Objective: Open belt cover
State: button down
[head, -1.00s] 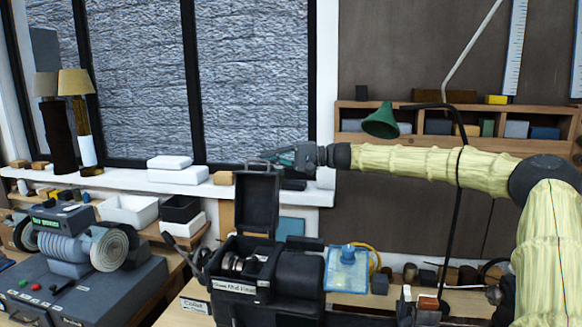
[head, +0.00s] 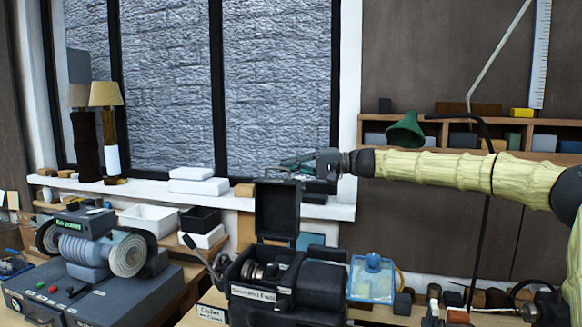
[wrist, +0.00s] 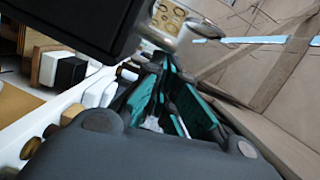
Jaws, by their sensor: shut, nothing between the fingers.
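The belt cover (head: 277,211) is a black box-like lid that stands upright, open, at the back of a dark machine (head: 285,275) on the bench. The machine's open housing shows metal pulleys (head: 255,271). My gripper (head: 290,164) is just above the cover's top edge in the head view, with a small gap visible in the picture. In the wrist view its teal-lined fingers (wrist: 170,92) are shut and empty. A large dark panel (wrist: 75,22) at the top left there looks like the cover, apart from the fingers.
A grey bench grinder (head: 90,255) stands to the left. White and black bins (head: 152,220) and a windowsill (head: 335,208) lie behind. A green lamp shade (head: 405,130) hangs near my arm. A blue-framed tray (head: 371,279) sits right of the machine.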

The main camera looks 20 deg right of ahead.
jog(key=shift+s, duration=0.1)
jog(key=v, duration=1.2)
jog(key=shift+d, duration=0.35)
jog(key=shift+f, duration=0.15)
